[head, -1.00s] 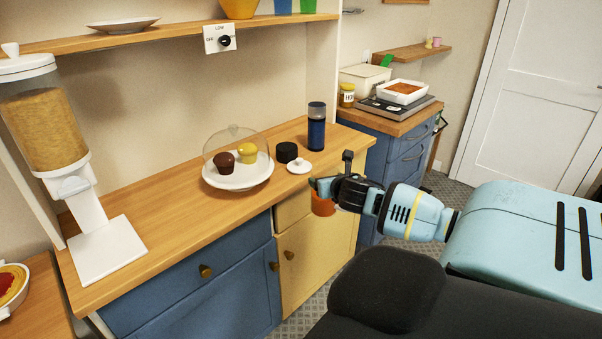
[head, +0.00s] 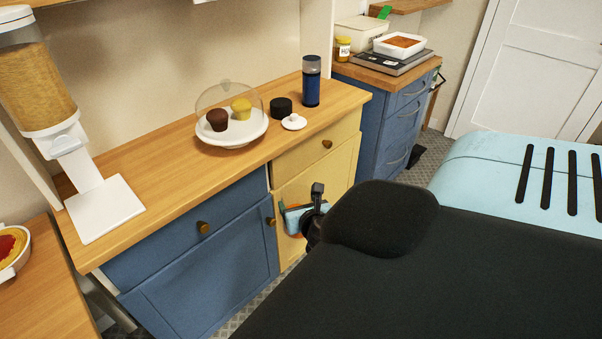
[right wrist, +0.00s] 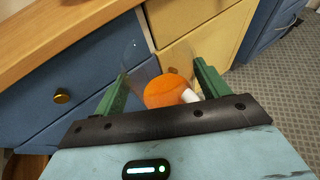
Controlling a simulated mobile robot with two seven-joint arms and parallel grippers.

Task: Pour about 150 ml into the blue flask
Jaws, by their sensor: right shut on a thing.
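The blue flask (head: 311,82) stands upright on the wooden counter at its far right, with a clear-looking upper part. My right gripper (head: 303,214) is low in front of the yellow cupboard door, below the counter top and well short of the flask. In the right wrist view its green fingers (right wrist: 160,76) are on either side of a clear vessel with orange contents (right wrist: 168,91), and it is shut on it. A bit of orange also shows at the gripper in the head view. My left gripper is not in view.
A glass dome over a white plate (head: 236,143) with two muffins, a black round lid (head: 281,107) and a small white lid (head: 294,122) stand left of the flask. A cereal dispenser (head: 70,130) stands far left. The counter between dispenser and dome is clear.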

